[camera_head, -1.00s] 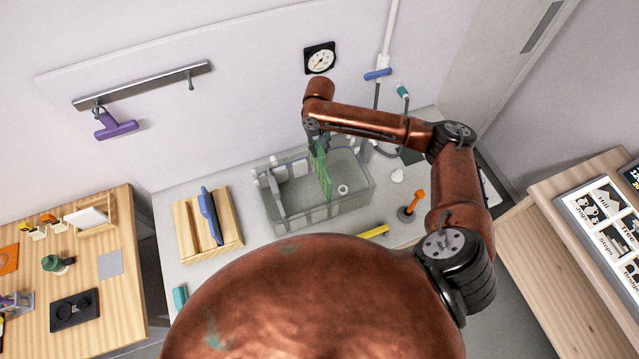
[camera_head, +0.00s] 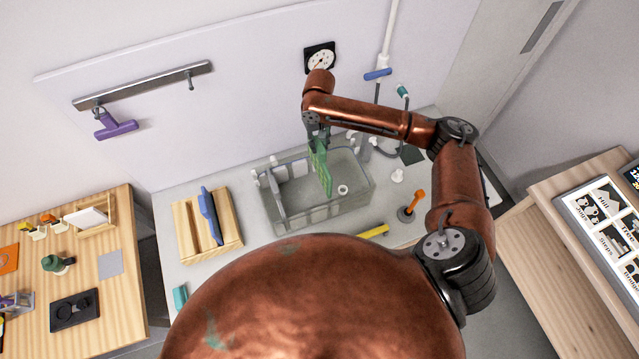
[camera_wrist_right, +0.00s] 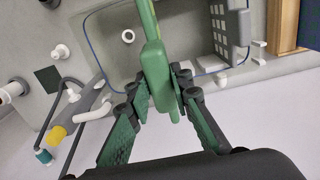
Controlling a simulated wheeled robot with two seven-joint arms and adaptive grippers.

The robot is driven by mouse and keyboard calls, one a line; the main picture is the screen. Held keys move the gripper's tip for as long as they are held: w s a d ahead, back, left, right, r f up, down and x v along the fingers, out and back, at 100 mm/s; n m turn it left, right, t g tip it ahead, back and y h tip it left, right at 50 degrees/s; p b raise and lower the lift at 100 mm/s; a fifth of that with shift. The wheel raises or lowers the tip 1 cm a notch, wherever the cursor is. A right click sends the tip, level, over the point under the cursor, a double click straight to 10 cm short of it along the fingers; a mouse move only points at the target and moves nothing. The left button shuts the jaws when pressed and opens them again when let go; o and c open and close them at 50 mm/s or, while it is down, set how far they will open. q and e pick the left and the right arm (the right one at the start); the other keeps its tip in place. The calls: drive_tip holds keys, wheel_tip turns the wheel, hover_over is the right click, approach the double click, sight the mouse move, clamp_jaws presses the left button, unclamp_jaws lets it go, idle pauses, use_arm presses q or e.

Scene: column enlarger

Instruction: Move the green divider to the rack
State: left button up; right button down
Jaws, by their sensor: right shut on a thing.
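The green divider (camera_head: 321,168) hangs over the clear basin in the head view, its lower part overlapping the basin's inside; I cannot tell how deep it reaches. My right gripper (camera_head: 317,132) is shut on its upper end. In the right wrist view the divider (camera_wrist_right: 154,75) stands between the fingertips of my right gripper (camera_wrist_right: 160,85). A wooden rack (camera_head: 229,250) stands left of the basin, with a blue divider (camera_head: 209,214) upright in it. My left gripper is not in view.
The clear basin (camera_head: 355,203) holds a grey divider or basket at its left side. An orange-handled tool (camera_head: 414,201) and a yellow bar (camera_head: 374,231) lie right and front of it. A faucet and pipes stand behind. A purple squeegee (camera_head: 115,126) hangs on the wall.

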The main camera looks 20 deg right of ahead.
drive_tip(key=shift+r, duration=1.9)
drive_tip(key=shift+r, duration=1.15)
